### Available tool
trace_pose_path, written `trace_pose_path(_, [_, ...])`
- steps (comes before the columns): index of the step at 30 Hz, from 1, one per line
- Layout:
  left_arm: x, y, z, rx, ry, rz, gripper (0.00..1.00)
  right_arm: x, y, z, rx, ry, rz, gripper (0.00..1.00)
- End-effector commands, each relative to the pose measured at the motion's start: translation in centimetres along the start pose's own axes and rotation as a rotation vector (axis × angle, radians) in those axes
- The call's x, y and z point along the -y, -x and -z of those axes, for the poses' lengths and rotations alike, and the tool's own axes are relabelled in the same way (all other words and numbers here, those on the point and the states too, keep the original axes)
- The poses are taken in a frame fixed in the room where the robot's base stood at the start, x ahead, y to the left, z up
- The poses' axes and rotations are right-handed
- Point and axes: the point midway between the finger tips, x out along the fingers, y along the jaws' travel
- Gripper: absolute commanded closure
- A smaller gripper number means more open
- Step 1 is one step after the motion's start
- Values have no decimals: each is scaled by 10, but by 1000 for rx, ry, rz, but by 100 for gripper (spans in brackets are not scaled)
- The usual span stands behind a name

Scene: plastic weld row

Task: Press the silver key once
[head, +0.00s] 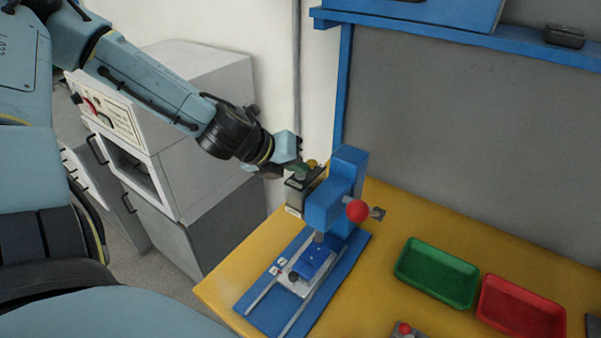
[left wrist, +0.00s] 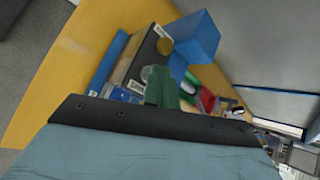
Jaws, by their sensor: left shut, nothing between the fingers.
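A dark key box (head: 295,196) stands on the yellow table, left of the blue press. The silver key (left wrist: 148,72) is a pale round button on its top, beside a white label, partly hidden by my fingers in the left wrist view. A gold key (left wrist: 164,46) sits farther along the same box and also shows in the head view (head: 312,163). My left gripper (head: 297,166), with green fingers, is shut and empty, its tips right at the silver key. I cannot tell whether they touch it. My right gripper is not in view.
The blue press (head: 325,205) with a red ball handle (head: 357,211) stands close to the right of the box. A green tray (head: 437,273) and a red tray (head: 521,309) lie farther right. Bare table (head: 375,300) shows between press and trays.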

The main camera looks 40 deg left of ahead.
Motion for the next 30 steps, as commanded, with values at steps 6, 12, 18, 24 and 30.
trace_pose_path(6, [-1, -1, 1, -2, 1, -1, 100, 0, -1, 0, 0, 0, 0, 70])
trace_pose_path(12, [-1, -1, 1, -2, 1, -1, 100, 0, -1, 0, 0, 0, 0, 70])
trace_pose_path(18, [3, 5, -3, -2, 1, -1, 100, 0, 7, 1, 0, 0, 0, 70])
trace_pose_path(24, [9, 13, -9, -1, 1, 0, 100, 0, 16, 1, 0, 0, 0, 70])
trace_pose_path(30, [9, 13, -9, -1, 1, 0, 100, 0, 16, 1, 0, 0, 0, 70])
